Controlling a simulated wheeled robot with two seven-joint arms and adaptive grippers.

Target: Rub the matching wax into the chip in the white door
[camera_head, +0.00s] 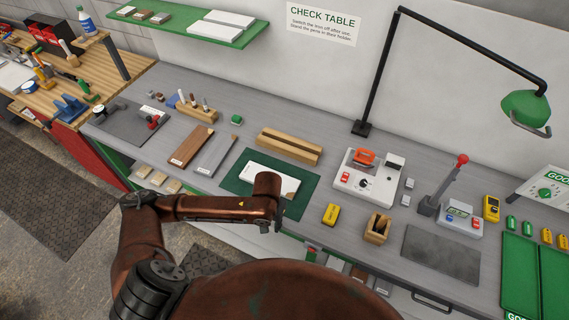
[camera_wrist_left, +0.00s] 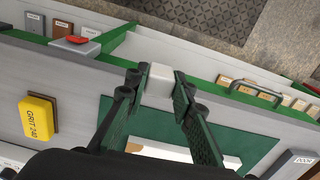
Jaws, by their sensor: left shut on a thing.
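The white door piece (camera_head: 262,172) lies on a green mat (camera_head: 236,184) on the grey table. It also shows at the bottom of the left wrist view (camera_wrist_left: 180,153), partly hidden by my gripper, with a brown patch near its left end. My left gripper (camera_wrist_left: 158,84) is shut on a small white block, which looks like the white wax (camera_wrist_left: 158,92). The block appears over the green mat (camera_wrist_left: 205,123), towards the table's front edge; its height is unclear. In the head view my own arm hides the gripper's fingers. My right gripper is not in view.
A yellow sanding block (camera_head: 331,214) and a wooden holder (camera_head: 377,229) lie right of the mat. A brown board (camera_head: 192,146) and a grey board (camera_head: 214,154) lie left. A grooved wooden block (camera_head: 289,147) sits behind. Labelled small blocks (camera_wrist_left: 228,80) line a ledge below the front edge.

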